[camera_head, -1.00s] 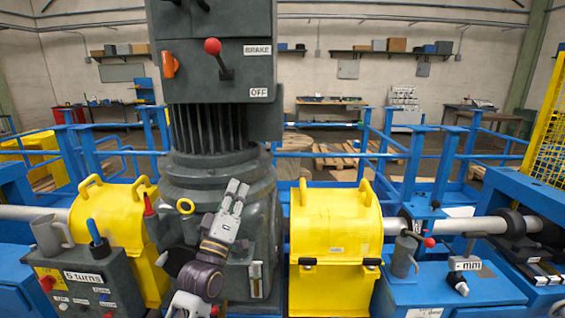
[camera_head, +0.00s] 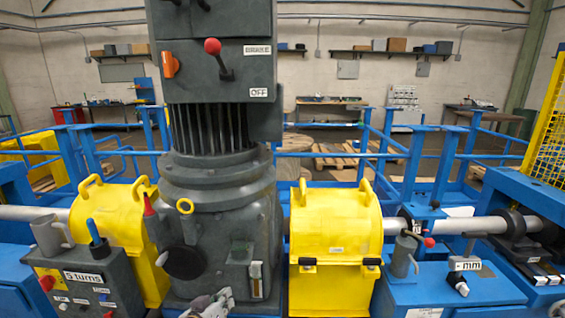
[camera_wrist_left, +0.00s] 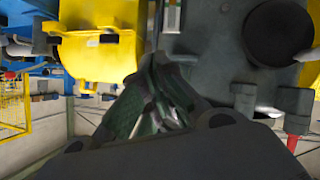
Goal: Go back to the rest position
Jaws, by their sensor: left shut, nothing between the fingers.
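My left gripper (camera_head: 212,306) shows only in part at the bottom edge of the head view, low in front of the dark grey gear housing (camera_head: 215,215). In the left wrist view its dark fingers (camera_wrist_left: 155,105) are together with nothing between them. The grey housing (camera_wrist_left: 225,50) and a yellow guard (camera_wrist_left: 100,55) show beyond them.
Yellow guards (camera_head: 335,220) stand on both sides of the housing. A red-knobbed brake lever (camera_head: 212,46) is above. A control box (camera_head: 85,280) with a grey mug (camera_head: 50,235) is at left, and a blue bench (camera_head: 450,290) with an oil can (camera_head: 404,255) at right.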

